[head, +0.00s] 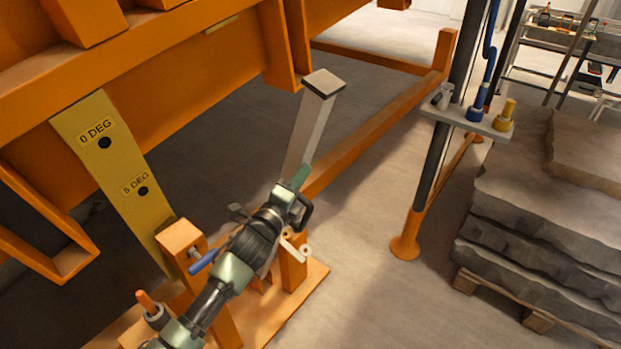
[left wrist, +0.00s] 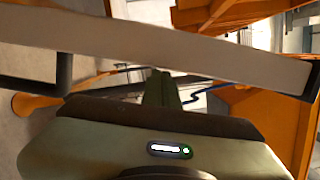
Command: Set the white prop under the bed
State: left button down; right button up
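The white prop (head: 309,128) is a long, straight pale bar with a dark pad on its upper end. In the head view it stands tilted, its top close to the edge of the orange bed (head: 170,95). Its lower part is hidden behind my left gripper (head: 298,180), which appears shut on it. My right gripper is not in view.
A yellow plate (head: 120,165) marked 0 DEG and 5 DEG hangs by an orange bracket with a blue-handled pin (head: 203,261). An orange floor rail (head: 375,135) runs beneath the bed.

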pick_arm(q)
jog(key=w+a+r+n+p, duration=0.1)
jog(key=w+a+r, duration=0.1)
jog(key=w+a, duration=0.3)
jog(key=w+a+r+n+p, duration=0.1)
jog(key=w+a+r+n, duration=0.1)
jog(key=w+a, duration=0.4)
jog(key=a+r, duration=0.1)
jog(key=a, duration=0.4)
jog(key=shift+y, duration=0.4)
jog(key=shift+d, duration=0.1)
